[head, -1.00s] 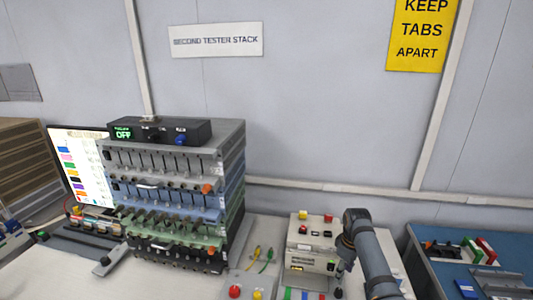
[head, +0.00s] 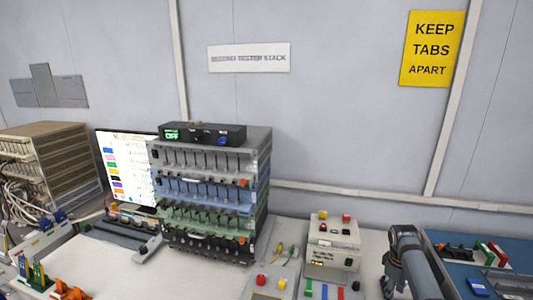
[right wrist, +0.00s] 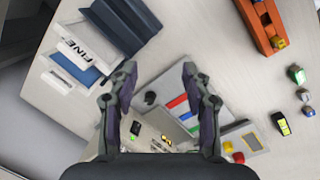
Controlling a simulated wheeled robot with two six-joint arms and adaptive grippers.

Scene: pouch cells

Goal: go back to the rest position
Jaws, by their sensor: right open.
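Below and beyond the fingers lie a panel with red, blue and green strips (right wrist: 180,103) and the button box (right wrist: 150,147). My left gripper is not in view.
The tester stack (head: 212,200) stands left of centre, beside a screen (head: 126,165). The cream box (head: 333,240) stands right of the stack. A blue mat (head: 465,285) with parts lies at far right. In the wrist view, an orange holder (right wrist: 258,25) and a tray marked FINE (right wrist: 85,45) sit on the table.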

